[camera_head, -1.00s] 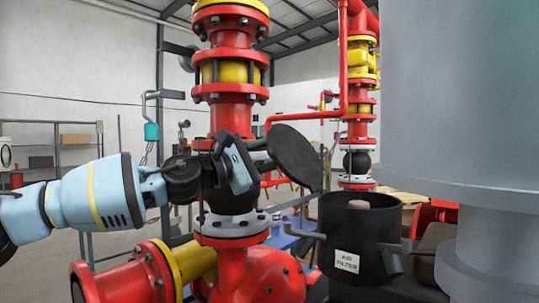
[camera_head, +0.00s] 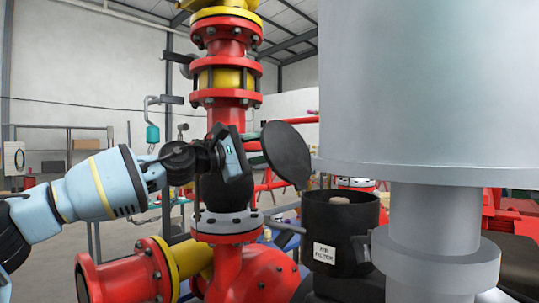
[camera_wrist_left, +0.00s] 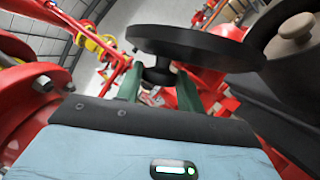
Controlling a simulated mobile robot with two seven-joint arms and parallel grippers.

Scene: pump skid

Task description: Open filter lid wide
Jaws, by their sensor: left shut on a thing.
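The black air filter housing (camera_head: 338,235), with a white label, stands upright right of centre in the head view. Its round black lid (camera_head: 288,154) stands steeply tilted above the left rim, so the mouth is uncovered. A tan-topped part shows inside the housing (camera_wrist_left: 296,28) in the wrist view. My left gripper (camera_head: 255,152) is at the lid's left face. In the wrist view its green fingers (camera_wrist_left: 158,88) are shut on the dark knob (camera_wrist_left: 160,76) under the lid (camera_wrist_left: 195,46). The exact contact is partly hidden. My right gripper is not in view.
A large grey cylinder (camera_head: 435,85) stands close on the right and hides what is behind it. A red pipe column (camera_head: 227,110) rises behind my left gripper. A grey bar (camera_head: 284,226) juts left from the housing. Shelves (camera_head: 62,150) stand far left.

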